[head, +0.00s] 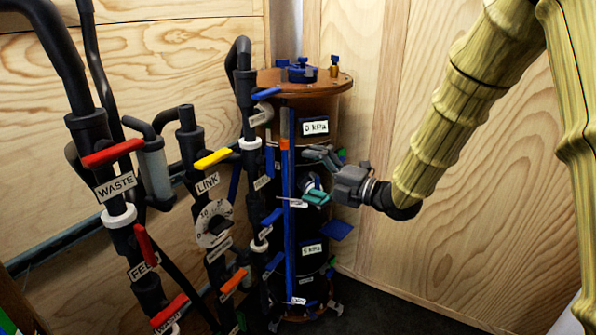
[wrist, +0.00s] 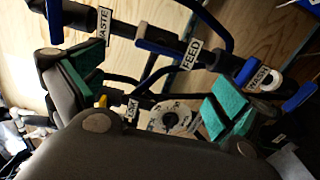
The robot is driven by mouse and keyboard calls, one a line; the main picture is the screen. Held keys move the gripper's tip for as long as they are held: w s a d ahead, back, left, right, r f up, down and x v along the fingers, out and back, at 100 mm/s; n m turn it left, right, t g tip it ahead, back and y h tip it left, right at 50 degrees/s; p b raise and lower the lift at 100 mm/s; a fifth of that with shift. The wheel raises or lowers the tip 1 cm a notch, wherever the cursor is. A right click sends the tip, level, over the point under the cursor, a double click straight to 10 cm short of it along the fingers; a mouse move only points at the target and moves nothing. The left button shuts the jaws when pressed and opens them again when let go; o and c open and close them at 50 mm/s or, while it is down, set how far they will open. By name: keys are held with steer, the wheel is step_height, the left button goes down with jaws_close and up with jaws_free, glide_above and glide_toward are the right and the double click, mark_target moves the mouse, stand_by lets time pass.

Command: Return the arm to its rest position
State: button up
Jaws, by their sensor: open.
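My arm, in a tan ribbed sleeve, comes in from the upper right in the head view. My gripper (head: 314,174) is at its end, close beside the right side of the tall dark filter column (head: 313,228). In the wrist view my gripper (wrist: 145,102) has its two teal-padded fingers spread wide apart, with nothing held between them. The pipes and labels show beyond the fingers. I cannot tell from the head view whether a finger touches the column or its blue fittings.
Left of the column are black pipes with a red-handled WASTE valve (head: 113,153), a yellow LINK handle (head: 213,158) and a white dial (head: 213,224). A blue vertical bar (head: 288,215) runs along the column. Plywood walls stand behind; open space lies right of the column.

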steer(key=shift+s+d, duration=0.15)
steer(key=shift+d, duration=0.05)
steer(key=shift+f, duration=0.1)
steer(key=s+d+f+m+g+h, duration=0.1)
steer(key=s+d+f+m+h, duration=0.25)
steer(key=f, duration=0.75)
steer(key=s+d+f+m+h, duration=0.1)
steer(key=s+f+m+h, duration=0.25)
steer(key=f+m, duration=0.6)
steer(key=s+d+f+m+g+h, duration=0.1)
steer(key=s+d+f+m+h, duration=0.2)
steer(key=f, duration=1)
steer(key=s+d+f+m+g+h, duration=0.1)
steer(key=s+d+f+m+g, duration=0.2)
steer(key=s+f, duration=0.6)
steer(key=s+d+f+m+g+h, duration=0.15)
steer(key=s+f+m, duration=0.35)
steer(key=s, duration=0.8)
steer(key=s+d+f+m+g+h, duration=0.15)
steer(key=s+f+m+g, duration=0.35)
steer(key=s, duration=0.7)
step_height(320, 180, up, 12)
steer(key=p, duration=1.3)
steer(key=shift+s+r+t+h, duration=0.15)
steer(key=shift+s+t+h, duration=0.15)
steer(key=shift+t, duration=0.15)
